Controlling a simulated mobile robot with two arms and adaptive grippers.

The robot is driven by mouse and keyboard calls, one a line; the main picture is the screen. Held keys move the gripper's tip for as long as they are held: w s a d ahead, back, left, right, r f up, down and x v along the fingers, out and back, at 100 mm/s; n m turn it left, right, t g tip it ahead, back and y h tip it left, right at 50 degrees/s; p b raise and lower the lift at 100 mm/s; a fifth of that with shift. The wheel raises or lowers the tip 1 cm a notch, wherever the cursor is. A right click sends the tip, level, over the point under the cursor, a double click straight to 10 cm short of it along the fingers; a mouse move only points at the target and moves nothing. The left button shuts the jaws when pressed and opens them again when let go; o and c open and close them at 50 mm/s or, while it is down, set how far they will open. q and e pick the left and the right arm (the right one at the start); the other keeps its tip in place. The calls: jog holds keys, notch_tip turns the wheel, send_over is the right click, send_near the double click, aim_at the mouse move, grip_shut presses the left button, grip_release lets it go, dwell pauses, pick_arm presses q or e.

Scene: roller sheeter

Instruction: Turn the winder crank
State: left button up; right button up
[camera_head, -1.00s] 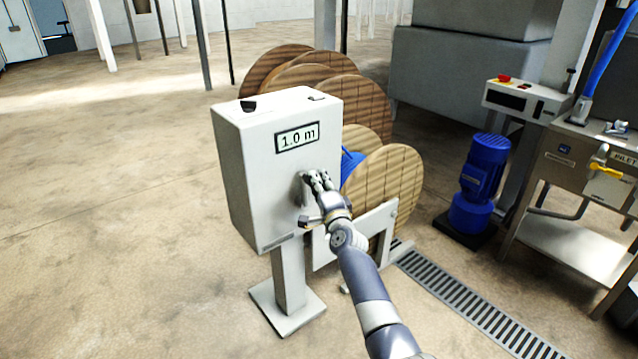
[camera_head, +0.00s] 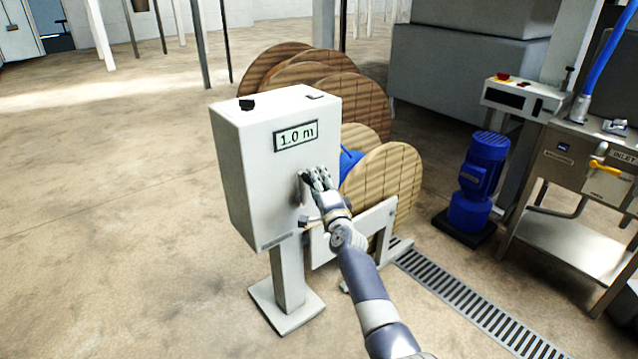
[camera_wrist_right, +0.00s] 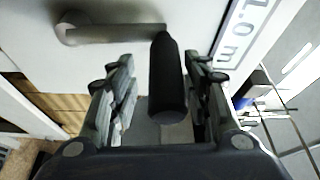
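The winder is a pale grey box (camera_head: 250,150) on a post, with a display (camera_head: 296,136) reading 1.0 m. My right gripper (camera_head: 316,176) is at its front face, below the display, and largely hides the crank in the head view. In the right wrist view the crank arm (camera_wrist_right: 115,33) runs from a round hub at the left to a black handle (camera_wrist_right: 166,80). The handle lies between the two fingers of my right gripper (camera_wrist_right: 163,98). Gaps show beside the handle, so the fingers look open around it. My left gripper is out of view.
Wooden cable reels (camera_head: 395,175) stand behind and right of the winder. A blue motor (camera_head: 482,175) and a steel bench (camera_head: 570,245) stand farther right. A floor grate (camera_head: 470,305) runs at lower right. The floor at left is clear.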

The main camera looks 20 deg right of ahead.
jog(key=shift+s+a+r, duration=0.1)
jog(key=shift+s+a, duration=0.1)
jog(key=shift+s, duration=0.55)
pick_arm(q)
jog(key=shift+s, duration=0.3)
pick_arm(e)
jog(key=s, duration=1)
jog(key=shift+s+f, duration=0.25)
jog(key=shift+f, duration=0.2)
